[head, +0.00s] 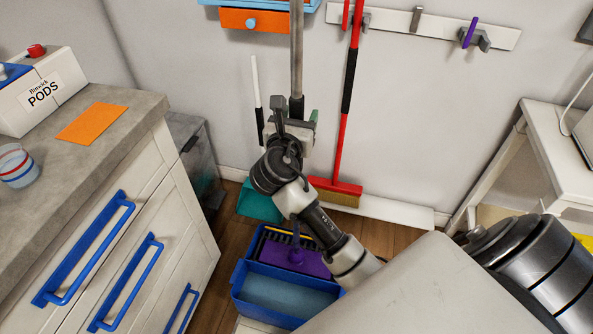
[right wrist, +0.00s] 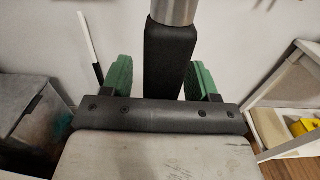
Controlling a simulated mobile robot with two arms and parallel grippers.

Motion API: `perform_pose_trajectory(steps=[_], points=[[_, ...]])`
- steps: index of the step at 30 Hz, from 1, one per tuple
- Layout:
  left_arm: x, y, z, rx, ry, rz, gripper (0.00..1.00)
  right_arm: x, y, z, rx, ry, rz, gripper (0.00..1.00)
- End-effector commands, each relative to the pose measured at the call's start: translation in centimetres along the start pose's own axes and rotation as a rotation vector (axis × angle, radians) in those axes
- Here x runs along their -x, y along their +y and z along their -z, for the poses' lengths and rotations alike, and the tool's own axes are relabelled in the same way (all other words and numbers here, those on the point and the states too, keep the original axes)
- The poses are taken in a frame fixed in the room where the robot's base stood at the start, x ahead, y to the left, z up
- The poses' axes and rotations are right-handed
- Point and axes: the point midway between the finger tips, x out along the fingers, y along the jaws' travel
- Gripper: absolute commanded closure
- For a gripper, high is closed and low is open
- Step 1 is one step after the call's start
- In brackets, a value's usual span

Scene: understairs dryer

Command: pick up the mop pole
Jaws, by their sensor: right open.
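The mop pole (head: 297,52) is a grey metal shaft with a black grip (head: 297,106), standing about upright behind my right gripper (head: 295,126) in the head view. In the right wrist view, the black grip (right wrist: 171,65) stands between the two green finger pads of my right gripper (right wrist: 171,84). The jaws are open, with a gap on each side of the grip. The lower pole is hidden behind my gripper and arm. A blue bucket (head: 285,292) with a purple part (head: 298,260) is below. My left gripper is not in view.
A red broom (head: 345,128) hangs right of the pole under a wall rail (head: 395,20). A white stick (head: 256,80) and teal dustpan (head: 256,205) are left. A drawer cabinet (head: 150,215) stands left and a white table (head: 555,140) right.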

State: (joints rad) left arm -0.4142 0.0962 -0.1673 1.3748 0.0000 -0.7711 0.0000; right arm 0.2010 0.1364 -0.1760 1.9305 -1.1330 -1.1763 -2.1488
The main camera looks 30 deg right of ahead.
Motion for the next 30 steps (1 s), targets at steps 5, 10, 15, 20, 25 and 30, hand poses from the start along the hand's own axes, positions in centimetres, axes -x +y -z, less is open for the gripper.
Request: perform_pose_trajectory(steps=[5, 10, 15, 20, 25, 30], points=[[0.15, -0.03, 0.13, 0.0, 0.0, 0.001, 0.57, -0.54, -0.02, 0.04, 0.0, 0.002, 0.0, 0.4], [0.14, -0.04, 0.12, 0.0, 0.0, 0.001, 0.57, -0.5, -0.02, 0.03, 0.0, 0.001, 0.0, 0.48], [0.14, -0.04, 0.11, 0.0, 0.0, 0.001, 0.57, -0.49, -0.01, 0.03, 0.0, 0.001, 0.0, 0.74], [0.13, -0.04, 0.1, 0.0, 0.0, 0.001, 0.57, -0.48, -0.01, 0.03, -0.001, 0.001, 0.0, 0.99], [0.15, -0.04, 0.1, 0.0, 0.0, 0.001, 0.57, -0.48, -0.01, -0.16, -0.003, -0.003, 0.0, 1.0], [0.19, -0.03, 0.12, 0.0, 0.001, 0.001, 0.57, -0.48, -0.01, -0.28, -0.003, -0.003, 0.0, 1.0]])
